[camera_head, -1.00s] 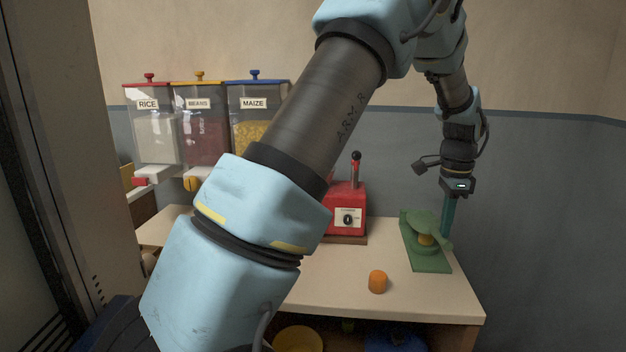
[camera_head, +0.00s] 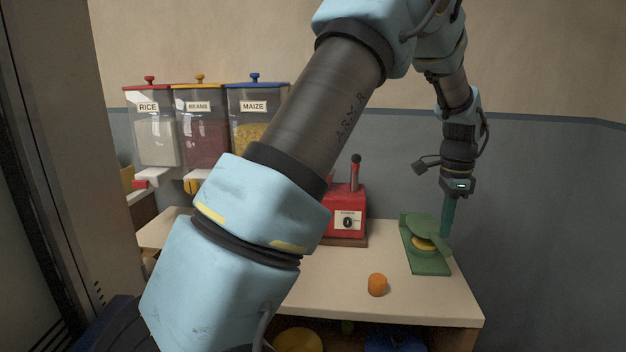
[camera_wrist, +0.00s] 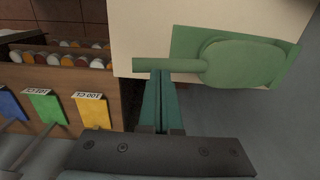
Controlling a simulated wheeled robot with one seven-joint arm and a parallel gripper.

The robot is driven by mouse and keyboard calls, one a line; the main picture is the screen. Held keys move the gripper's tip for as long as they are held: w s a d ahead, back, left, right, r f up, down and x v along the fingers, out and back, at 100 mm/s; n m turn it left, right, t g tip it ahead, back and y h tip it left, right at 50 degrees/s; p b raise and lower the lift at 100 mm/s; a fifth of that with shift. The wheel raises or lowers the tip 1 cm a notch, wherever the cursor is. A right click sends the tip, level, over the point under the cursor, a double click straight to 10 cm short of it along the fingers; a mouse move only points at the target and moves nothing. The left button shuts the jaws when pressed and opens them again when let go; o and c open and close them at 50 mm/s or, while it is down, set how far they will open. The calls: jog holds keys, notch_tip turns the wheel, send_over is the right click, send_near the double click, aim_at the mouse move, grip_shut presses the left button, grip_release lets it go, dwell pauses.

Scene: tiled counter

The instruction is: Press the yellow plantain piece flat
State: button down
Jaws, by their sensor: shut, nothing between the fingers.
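The green press (camera_head: 411,252) stands at the right end of the counter, its hinged upper plate (camera_head: 417,223) tilted down over the base. The yellow plantain piece (camera_head: 424,243) lies between the plates and looks low and wide, like a disc. My gripper (camera_head: 447,235) is shut and empty, with its teal fingers pointing down at the press handle. In the wrist view the fingertips (camera_wrist: 160,73) are at the handle (camera_wrist: 168,65); contact looks likely. The upper plate hides the piece in that view.
An orange piece (camera_head: 377,285) stands on the counter (camera_head: 335,285) left of the press. A red machine (camera_head: 347,213) with a lever is behind it. RICE, BEANS and MAIZE dispensers (camera_head: 203,130) are at the back left. The wall is close on the right.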

notch_tip(320, 180, up, 8)
jog(key=p, duration=0.6)
jog(key=shift+a, duration=0.1)
jog(key=a+n, duration=1)
jog(key=a, duration=1.2)
jog(key=s+a+f+n+t, duration=0.1)
jog(key=s+a+f+n, duration=0.1)
jog(key=s+a+n, duration=0.6)
jog(key=s+a, duration=0.3)
jog(key=a, duration=0.3)
jog(key=shift+a+t, duration=0.25)
jog(key=shift+t, duration=0.05)
jog(key=c, duration=1.6)
grip_release()
jog(key=shift+f, duration=0.1)
